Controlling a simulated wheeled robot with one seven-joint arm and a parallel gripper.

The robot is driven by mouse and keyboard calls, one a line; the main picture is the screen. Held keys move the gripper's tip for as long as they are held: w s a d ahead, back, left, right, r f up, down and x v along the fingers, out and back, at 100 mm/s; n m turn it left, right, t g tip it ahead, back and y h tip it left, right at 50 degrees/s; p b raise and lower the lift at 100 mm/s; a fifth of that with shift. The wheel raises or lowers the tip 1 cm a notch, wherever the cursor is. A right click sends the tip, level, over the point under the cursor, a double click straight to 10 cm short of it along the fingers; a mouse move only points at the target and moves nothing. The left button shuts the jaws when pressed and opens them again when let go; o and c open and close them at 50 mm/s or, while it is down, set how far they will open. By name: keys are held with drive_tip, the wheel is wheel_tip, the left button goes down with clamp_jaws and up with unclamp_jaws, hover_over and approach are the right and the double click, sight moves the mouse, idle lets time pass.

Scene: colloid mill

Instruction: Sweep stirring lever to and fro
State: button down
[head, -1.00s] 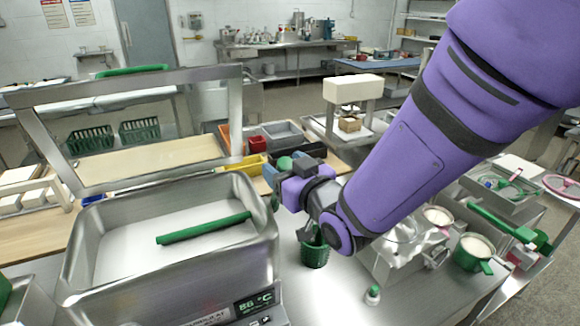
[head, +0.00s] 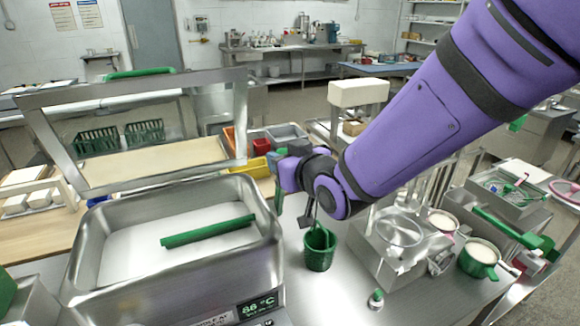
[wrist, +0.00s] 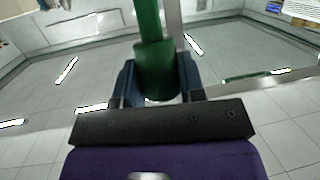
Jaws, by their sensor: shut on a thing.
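A green rod-like handle (wrist: 150,45) with a thicker lower end stands between the two dark blue fingers of my gripper (wrist: 157,82) in the wrist view. My gripper is shut on it; I take it for the stirring lever. In the head view my gripper (head: 282,190) is right of the steel bath and above and left of a green basket (head: 319,252). There the held handle is mostly hidden behind the gripper and wrist. A small dark grey piece (head: 306,221) hangs below the wrist, by the basket's rim; I cannot tell what it belongs to.
A steel bath (head: 275,235) with a green bar (head: 208,232) across it fills the left, its lid frame raised. A steel hopper unit (head: 400,235) and green-handled pots (head: 478,258) stand at right. A small bottle (head: 376,299) stands in front. Bare bench lies around it.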

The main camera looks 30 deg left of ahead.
drive_tip(key=w+a+f+g+h, duration=0.1)
drive_tip(key=w+a+g+h, duration=0.3)
drive_tip(key=w+a+h, duration=0.2)
drive_tip(key=shift+w+a+m, duration=0.4)
drive_tip(key=shift+w+a, duration=0.2)
drive_tip(key=shift+a, duration=0.8)
drive_tip(key=c, duration=0.7)
unclamp_jaws()
drive_tip(key=shift+a+f, duration=0.1)
drive_tip(key=v, duration=1)
drive_tip(key=shift+w+r, duration=0.1)
drive_tip(key=shift+r, duration=0.4)
